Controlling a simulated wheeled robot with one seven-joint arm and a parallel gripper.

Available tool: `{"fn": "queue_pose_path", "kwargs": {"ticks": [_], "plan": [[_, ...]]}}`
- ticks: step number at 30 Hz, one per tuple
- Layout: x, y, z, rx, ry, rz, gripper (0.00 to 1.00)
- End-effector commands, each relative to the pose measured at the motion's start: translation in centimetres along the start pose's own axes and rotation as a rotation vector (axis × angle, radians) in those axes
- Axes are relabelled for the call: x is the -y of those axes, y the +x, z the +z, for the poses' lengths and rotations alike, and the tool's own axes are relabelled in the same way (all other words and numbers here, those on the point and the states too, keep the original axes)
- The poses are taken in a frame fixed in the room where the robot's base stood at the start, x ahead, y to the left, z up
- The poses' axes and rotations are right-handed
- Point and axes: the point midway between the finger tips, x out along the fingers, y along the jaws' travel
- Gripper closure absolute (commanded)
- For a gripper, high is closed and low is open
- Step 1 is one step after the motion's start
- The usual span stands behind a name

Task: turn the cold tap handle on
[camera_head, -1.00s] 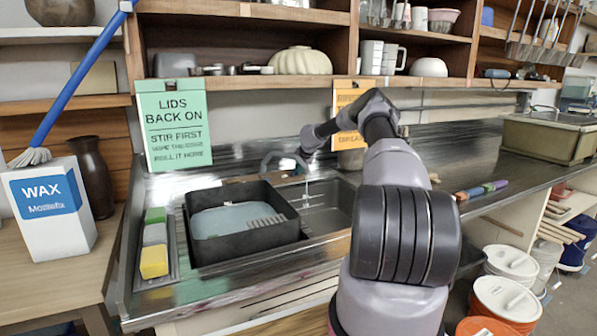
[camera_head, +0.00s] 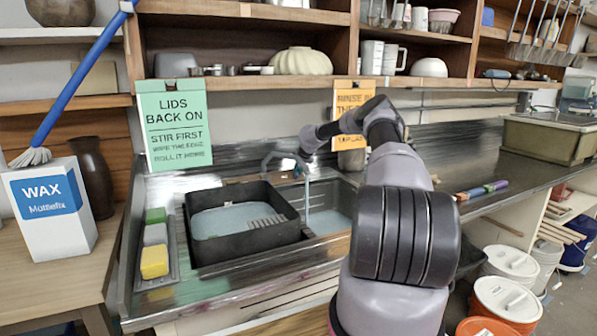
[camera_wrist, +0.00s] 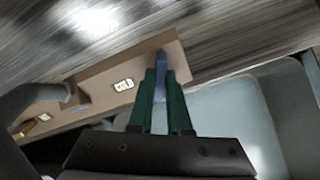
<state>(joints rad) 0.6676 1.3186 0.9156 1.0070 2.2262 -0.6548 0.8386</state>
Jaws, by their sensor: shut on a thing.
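In the wrist view, my gripper (camera_wrist: 161,74) has its two green fingers shut on a blue tap handle (camera_wrist: 160,88). The handle stands beside a label reading COLD (camera_wrist: 123,85) on a tan backing strip (camera_wrist: 100,88). In the head view, the grey curved tap spout (camera_head: 268,158) rises at the back of the sink, just left of my wrist. A stream of water (camera_head: 307,197) falls into the sink basin (camera_head: 333,200), where pale water lies. My fingers and the handle are too small to make out clearly in the head view.
A black tub (camera_head: 245,239) with pale liquid sits left of the basin. Sponges (camera_head: 155,261) lie in a tray at its left. Signs (camera_head: 175,125) hang from the shelf above the sink. The counter to the right is mostly clear.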

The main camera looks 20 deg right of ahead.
Motion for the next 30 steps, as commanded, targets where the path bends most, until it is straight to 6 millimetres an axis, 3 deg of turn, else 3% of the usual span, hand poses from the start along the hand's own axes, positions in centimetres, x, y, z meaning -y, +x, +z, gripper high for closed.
{"fn": "queue_pose_path", "kwargs": {"ticks": [9,25,26,28,30], "plan": [[0.03,0.04,-0.09,-0.002,-0.120,-0.001,1.00],[0.03,0.05,-0.11,-0.002,-0.144,-0.001,1.00],[0.03,0.05,-0.11,-0.002,-0.144,-0.001,0.80],[0.03,0.05,-0.10,-0.002,-0.144,-0.001,0.54],[0.02,0.04,-0.09,-0.002,-0.144,-0.001,0.54]]}}
